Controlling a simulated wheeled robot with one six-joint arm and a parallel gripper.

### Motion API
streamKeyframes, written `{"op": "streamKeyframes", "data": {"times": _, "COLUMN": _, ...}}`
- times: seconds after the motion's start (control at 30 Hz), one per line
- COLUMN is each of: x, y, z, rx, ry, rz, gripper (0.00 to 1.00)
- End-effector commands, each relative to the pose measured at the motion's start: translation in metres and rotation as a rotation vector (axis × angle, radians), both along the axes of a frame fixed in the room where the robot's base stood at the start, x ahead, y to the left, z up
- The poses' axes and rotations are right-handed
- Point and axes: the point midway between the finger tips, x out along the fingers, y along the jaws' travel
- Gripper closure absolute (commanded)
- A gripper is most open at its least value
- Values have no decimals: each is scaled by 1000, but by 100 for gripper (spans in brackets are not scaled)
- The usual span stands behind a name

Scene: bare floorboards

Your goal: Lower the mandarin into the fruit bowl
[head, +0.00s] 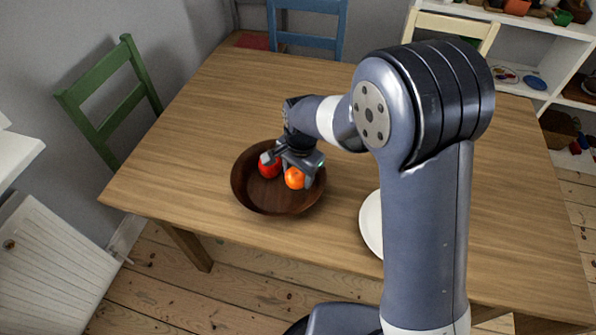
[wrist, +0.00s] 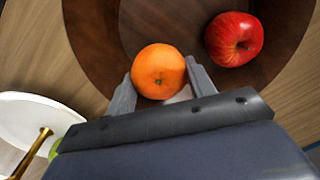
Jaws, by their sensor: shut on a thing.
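The orange mandarin (head: 294,178) is between the fingers of my gripper (head: 290,172), over the inside of the fruit bowl. In the wrist view the mandarin (wrist: 158,70) sits between the two fingertips (wrist: 160,88). The fruit bowl (head: 250,196) is dark brown, wide and round, and stands on the table; its wall also shows in the wrist view (wrist: 92,45). I cannot tell whether the mandarin touches the bowl's bottom. A red apple (head: 268,168) lies in the bowl beside the mandarin, apart from it in the wrist view (wrist: 234,38).
A white plate (head: 371,222) lies on the wooden table (head: 215,95) right of the bowl, partly hidden by my arm. In the wrist view a gold-coloured handle (wrist: 38,148) and a green thing (wrist: 54,150) show near the plate. The table left of the bowl is clear.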

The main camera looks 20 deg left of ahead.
Motion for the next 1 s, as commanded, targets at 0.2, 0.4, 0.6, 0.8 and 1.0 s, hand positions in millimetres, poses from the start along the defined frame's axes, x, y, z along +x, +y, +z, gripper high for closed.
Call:
{"op": "streamKeyframes", "data": {"times": 0.2, "x": 0, "y": 0, "z": -4, "rx": 0, "ry": 0, "rz": 0, "gripper": 72}}
{"op": "streamKeyframes", "data": {"times": 0.4, "x": 0, "y": 0, "z": -7, "rx": 0, "ry": 0, "rz": 0, "gripper": 72}}
{"op": "streamKeyframes", "data": {"times": 0.6, "x": 0, "y": 0, "z": -10, "rx": 0, "ry": 0, "rz": 0, "gripper": 72}}
{"op": "streamKeyframes", "data": {"times": 0.8, "x": 0, "y": 0, "z": -13, "rx": 0, "ry": 0, "rz": 0, "gripper": 72}}
{"op": "streamKeyframes", "data": {"times": 1.0, "x": 0, "y": 0, "z": -16, "rx": 1, "ry": 0, "rz": 0, "gripper": 72}}
